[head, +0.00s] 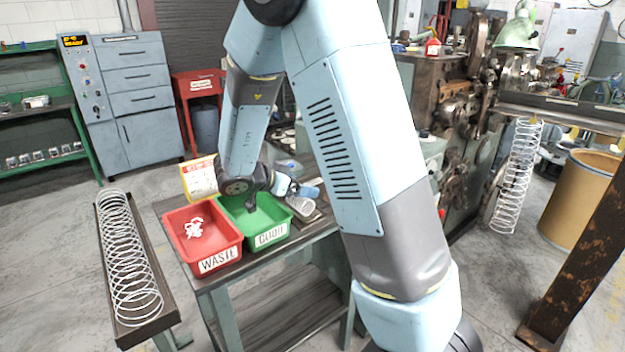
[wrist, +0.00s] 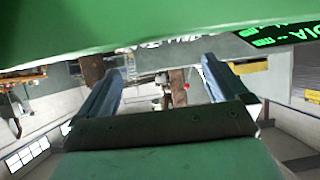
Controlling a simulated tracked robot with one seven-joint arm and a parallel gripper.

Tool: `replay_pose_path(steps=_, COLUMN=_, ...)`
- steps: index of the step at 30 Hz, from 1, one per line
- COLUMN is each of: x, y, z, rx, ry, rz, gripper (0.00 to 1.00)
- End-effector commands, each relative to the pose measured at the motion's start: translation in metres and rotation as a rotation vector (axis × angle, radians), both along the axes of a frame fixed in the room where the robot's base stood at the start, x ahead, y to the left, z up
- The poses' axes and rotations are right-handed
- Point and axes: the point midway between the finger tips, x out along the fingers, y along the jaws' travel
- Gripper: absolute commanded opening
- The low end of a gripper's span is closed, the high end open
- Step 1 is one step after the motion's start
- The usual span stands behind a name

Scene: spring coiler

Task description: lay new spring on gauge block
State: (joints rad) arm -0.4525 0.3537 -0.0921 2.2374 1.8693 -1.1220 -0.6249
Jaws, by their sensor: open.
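My gripper (head: 303,190) is above the small table, just right of the green bin. In the wrist view its two fingers (wrist: 162,85) stand apart with no object held between them. A small pale coil (head: 302,207), apparently a spring, lies just below the gripper on a dark flat piece beside the green bin. I cannot tell whether that piece is the gauge block. One long wire spring (head: 130,265) lies in a trough at the left. Another long spring (head: 517,175) hangs at the machine on the right. The pictures do not show which spring is new.
The red WASTE bin (head: 203,240) holds white scraps. The green GOOD bin (head: 262,222) stands beside it on the table, with a yellow-and-white sign (head: 198,178) behind. The coiling machine (head: 460,110), a drum (head: 580,195) and a rusty post (head: 590,250) stand at right.

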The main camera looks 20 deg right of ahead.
Motion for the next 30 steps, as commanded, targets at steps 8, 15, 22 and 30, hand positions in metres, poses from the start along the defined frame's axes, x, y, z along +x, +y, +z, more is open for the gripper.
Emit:
replay_pose_path(steps=8, x=-0.027, y=0.000, z=0.033, rx=0.001, ry=-0.002, rz=0.000, gripper=1.00)
replay_pose_path(steps=15, x=-0.050, y=-0.001, z=0.060, rx=0.001, ry=-0.002, rz=-0.001, gripper=1.00)
replay_pose_path(steps=22, x=-0.083, y=-0.001, z=0.075, rx=0.000, ry=-0.002, rz=0.000, gripper=1.00)
replay_pose_path(steps=30, x=-0.119, y=-0.002, z=0.091, rx=-0.001, ry=-0.001, rz=0.000, gripper=1.00)
